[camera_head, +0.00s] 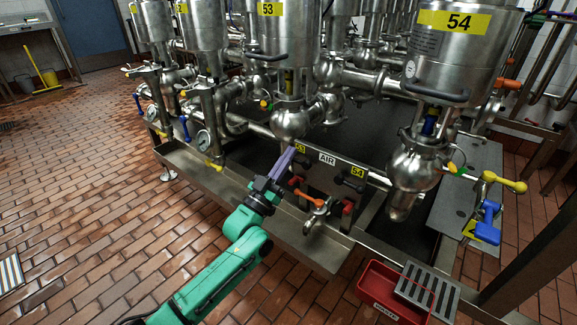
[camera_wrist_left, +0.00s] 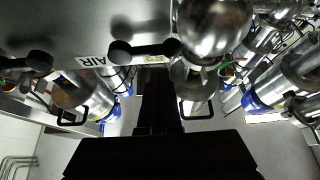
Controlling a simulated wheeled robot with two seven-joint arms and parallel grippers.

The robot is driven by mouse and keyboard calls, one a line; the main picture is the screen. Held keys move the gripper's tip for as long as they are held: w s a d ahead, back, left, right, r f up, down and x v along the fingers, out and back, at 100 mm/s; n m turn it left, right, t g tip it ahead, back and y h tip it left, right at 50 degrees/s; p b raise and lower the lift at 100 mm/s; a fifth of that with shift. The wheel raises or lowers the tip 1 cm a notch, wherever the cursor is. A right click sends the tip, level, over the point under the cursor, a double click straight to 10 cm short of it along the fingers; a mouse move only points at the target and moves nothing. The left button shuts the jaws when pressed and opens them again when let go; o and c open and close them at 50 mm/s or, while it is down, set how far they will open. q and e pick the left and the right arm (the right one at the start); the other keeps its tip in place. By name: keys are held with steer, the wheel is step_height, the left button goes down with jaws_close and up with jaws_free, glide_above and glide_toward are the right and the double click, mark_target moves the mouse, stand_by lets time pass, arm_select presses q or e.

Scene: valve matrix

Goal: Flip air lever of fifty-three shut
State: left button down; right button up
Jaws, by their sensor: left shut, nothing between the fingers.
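The panel carries an AIR label (camera_head: 327,158) between yellow 53 (camera_head: 300,149) and 54 (camera_head: 357,171) tags. The black air lever of fifty-three (camera_head: 296,181) sits below the 53 tag, close to the right of my left gripper (camera_head: 290,150). In the left wrist view this black lever (camera_wrist_left: 145,50) lies crosswise beside the AIR label (camera_wrist_left: 92,61). My left gripper (camera_wrist_left: 156,75) is shut and empty, its fingertips close to the lever; I cannot tell whether they touch. The black lever of fifty-four (camera_head: 350,184) is farther right. My right gripper is out of view.
An orange-handled valve (camera_head: 308,198) sits just below the levers. Steel vessels marked 53 (camera_head: 285,30) and 54 (camera_head: 452,50) stand behind and above. A steel trough (camera_head: 225,185) runs along the front. A red bin (camera_head: 385,290) stands at lower right.

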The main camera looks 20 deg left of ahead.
arm_select(q)
steer(key=shift+w+f, duration=0.15)
steer(key=shift+f, duration=0.7)
steer(key=shift+d, duration=0.1)
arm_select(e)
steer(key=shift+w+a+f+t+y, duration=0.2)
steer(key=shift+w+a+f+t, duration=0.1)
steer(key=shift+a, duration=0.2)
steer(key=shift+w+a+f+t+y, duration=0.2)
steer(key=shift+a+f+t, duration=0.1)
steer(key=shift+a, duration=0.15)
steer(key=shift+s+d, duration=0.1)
